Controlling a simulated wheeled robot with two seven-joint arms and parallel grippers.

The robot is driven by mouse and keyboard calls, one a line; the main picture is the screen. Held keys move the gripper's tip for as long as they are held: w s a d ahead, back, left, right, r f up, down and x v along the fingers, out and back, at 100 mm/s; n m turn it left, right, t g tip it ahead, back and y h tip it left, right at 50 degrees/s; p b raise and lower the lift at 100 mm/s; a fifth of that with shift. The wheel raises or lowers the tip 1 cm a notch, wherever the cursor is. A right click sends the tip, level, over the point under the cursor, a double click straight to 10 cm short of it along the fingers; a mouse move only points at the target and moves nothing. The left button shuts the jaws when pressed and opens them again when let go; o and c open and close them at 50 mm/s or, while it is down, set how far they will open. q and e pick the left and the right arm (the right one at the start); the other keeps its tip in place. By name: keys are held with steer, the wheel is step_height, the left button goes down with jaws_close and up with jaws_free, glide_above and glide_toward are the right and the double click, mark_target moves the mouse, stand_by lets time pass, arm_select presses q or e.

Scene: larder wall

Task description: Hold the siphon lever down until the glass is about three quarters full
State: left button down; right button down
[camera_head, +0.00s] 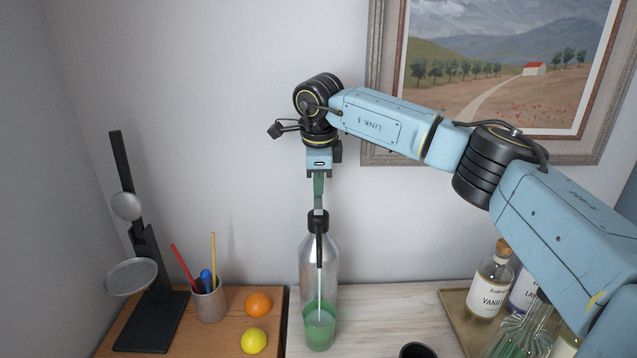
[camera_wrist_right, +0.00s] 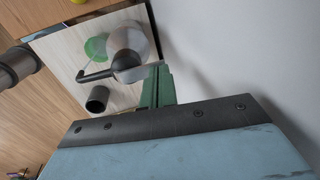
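The siphon (camera_head: 306,267) is a silver bottle with a black head, upright against the wall side of the counter. It also shows in the wrist view (camera_wrist_right: 140,40), with its black lever or spout (camera_wrist_right: 97,75) sticking out. A green-tinted glass (camera_head: 319,336) stands in front of it under the spout, and in the wrist view (camera_wrist_right: 96,47) beside it. A thin pale stream runs down into the glass. The glass holds some liquid; its exact level is hard to tell. My right gripper (camera_head: 318,207) points down, its green fingers together, at the siphon head. My left gripper is out of view.
A wooden board at left holds an orange (camera_head: 258,304), a lemon (camera_head: 254,341), a pen cup (camera_head: 209,302) and a black stand with pans (camera_head: 131,277). A dark cup (camera_head: 418,351) stands at the front. Bottles (camera_head: 490,285) stand on a tray at right.

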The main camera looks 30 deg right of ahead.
steer(key=shift+r+p, duration=0.75)
steer(key=shift+r, duration=0.05)
steer(key=shift+r+p, duration=0.3)
steer(key=shift+r, duration=0.05)
steer(key=r+p, duration=0.2)
steer(key=s+r+p, duration=0.1)
steer(key=shift+a+r, duration=0.3)
steer(key=shift+r, duration=0.05)
step_height(320, 180, up, 8)
steer(key=b, duration=0.2)
glide_above(318, 198)
steer(key=s+a, duration=0.1)
steer(key=s, duration=0.1)
steer(key=shift+s+a+r, duration=0.15)
steer(key=shift+s+r, duration=0.3)
steer(key=shift+r, duration=0.05)
